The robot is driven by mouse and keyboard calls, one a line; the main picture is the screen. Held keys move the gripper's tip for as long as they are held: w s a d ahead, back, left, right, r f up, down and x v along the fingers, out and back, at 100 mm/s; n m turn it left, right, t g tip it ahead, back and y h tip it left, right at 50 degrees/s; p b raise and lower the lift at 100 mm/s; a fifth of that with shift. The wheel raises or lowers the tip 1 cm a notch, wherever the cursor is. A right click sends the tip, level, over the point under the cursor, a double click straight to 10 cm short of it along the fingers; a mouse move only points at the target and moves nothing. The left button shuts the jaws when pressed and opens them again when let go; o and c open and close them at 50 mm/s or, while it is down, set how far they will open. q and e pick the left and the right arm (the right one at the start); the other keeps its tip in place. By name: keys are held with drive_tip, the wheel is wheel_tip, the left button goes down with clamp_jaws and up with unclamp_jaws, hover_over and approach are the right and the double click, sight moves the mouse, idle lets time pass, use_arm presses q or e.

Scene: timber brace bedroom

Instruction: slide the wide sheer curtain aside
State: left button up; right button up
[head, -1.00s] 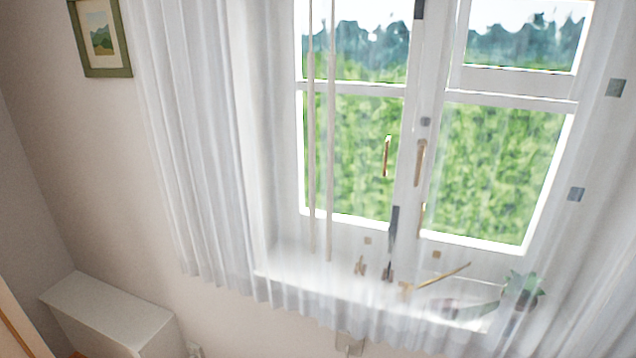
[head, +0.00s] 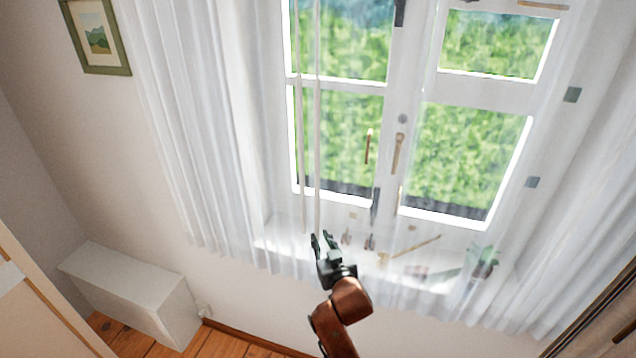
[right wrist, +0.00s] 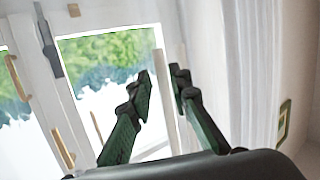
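The white sheer curtain (head: 195,130) hangs in folds left of the window and spreads thinly across it; its gathered folds also show in the right wrist view (right wrist: 257,70). Two thin pale rods, a left one (head: 299,130) and a right one (head: 317,130), hang upright before the left pane. My right gripper (head: 325,240) is at the rods' lower ends, above the curtain's hem. Its dark fingers are apart in the right wrist view (right wrist: 162,80), with a pale upright strip showing between them. I cannot tell whether they touch it. My left gripper is out of view.
The window sill behind the curtain holds small items and a plant (head: 484,263). A white cabinet (head: 130,290) stands low at the left. A green-framed picture (head: 96,36) hangs on the left wall. Wooden floor shows at the bottom.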

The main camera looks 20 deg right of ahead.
sight(318, 191)
drive_tip(key=s+r+m+t+p, duration=0.15)
drive_tip(key=s+r, duration=0.25)
drive_tip(key=r, duration=1.2)
drive_tip(key=shift+n+t, duration=0.25)
drive_tip(key=shift+t, duration=0.2)
drive_tip(key=w+p, duration=0.2)
drive_tip(key=w, duration=0.5)
drive_tip(key=shift+w+f, duration=0.1)
drive_tip(key=shift+w, duration=0.3)
drive_tip(key=shift+c, duration=0.7)
clamp_jaws()
